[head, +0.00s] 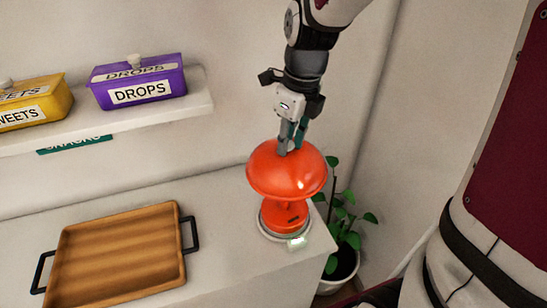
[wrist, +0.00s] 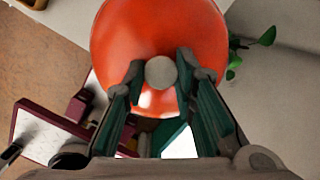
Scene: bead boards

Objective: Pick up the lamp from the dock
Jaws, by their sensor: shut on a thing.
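The orange-red lamp (head: 286,170) has a mushroom-shaped shade and stands upright, its base in the round grey dock (head: 270,234) near the counter's right corner. A small light glows at the dock's front. My gripper (head: 289,146) points down at the top of the shade. In the wrist view the shade (wrist: 160,30) fills the top middle, and my gripper (wrist: 160,78) is shut on the lamp's pale round knob (wrist: 161,72), one finger on each side. The lamp looks seated in the dock; I see no clear gap beneath it.
A wooden tray (head: 115,248) with black handles lies on the counter at left. A shelf (head: 180,112) above holds a purple DROPS box (head: 138,82) and a yellow box (head: 35,101). A potted plant (head: 345,225) stands close to the right, beyond the counter's edge.

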